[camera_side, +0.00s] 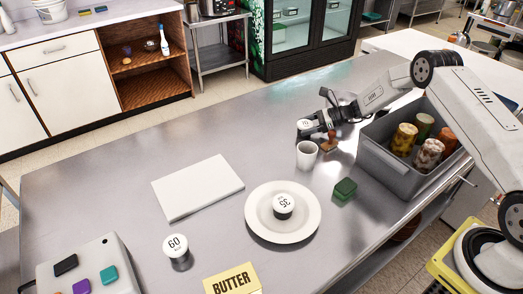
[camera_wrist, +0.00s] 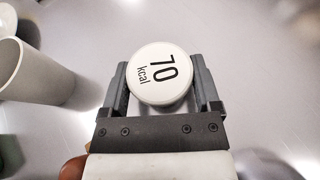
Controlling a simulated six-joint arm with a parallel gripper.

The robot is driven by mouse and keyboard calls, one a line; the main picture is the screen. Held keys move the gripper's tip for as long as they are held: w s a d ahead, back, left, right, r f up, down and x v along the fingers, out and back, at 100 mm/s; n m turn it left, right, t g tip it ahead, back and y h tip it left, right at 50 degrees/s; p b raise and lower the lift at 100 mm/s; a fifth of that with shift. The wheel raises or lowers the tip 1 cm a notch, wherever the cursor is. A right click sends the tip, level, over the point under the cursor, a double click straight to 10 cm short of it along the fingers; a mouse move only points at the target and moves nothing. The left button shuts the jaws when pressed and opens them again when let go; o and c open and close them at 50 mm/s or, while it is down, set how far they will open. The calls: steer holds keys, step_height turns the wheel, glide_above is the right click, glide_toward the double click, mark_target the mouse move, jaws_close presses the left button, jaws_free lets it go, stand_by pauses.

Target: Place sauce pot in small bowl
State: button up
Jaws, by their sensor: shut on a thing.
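My gripper (camera_side: 314,126) is shut on a white-lidded sauce pot (camera_wrist: 163,72) marked "70 kcal". The pot (camera_side: 304,124) sits between the two fingers in the wrist view, lid facing the camera. In the side view my gripper holds it just behind a small white cup-like vessel (camera_side: 306,154). That vessel also shows at the left edge of the wrist view (camera_wrist: 22,70), apart from the pot. A round white dish (camera_side: 260,225) holds another pot (camera_side: 283,206) marked 35. I cannot tell which vessel is the small bowl.
A third pot (camera_side: 177,248) marked 60 stands at the front left. A white board (camera_side: 197,187), a green block (camera_side: 345,189), a brown object (camera_side: 328,142) and a butter box (camera_side: 232,281) lie about. A grey bin (camera_side: 384,169) with jars stands right.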

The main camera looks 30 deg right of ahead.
steer(key=o, duration=1)
steer(key=shift+f, duration=0.15)
steer(key=shift+s+d+r, duration=0.3)
steer(key=shift+d+r, duration=0.1)
steer(key=shift+d, duration=0.05)
steer(key=v, duration=0.3)
steer(key=shift+s+d+r, duration=0.1)
steer(key=shift+d+r, duration=0.05)
steer(key=shift+d, duration=0.1)
steer(key=shift+s+r, duration=0.1)
steer(key=shift+r, duration=3.45)
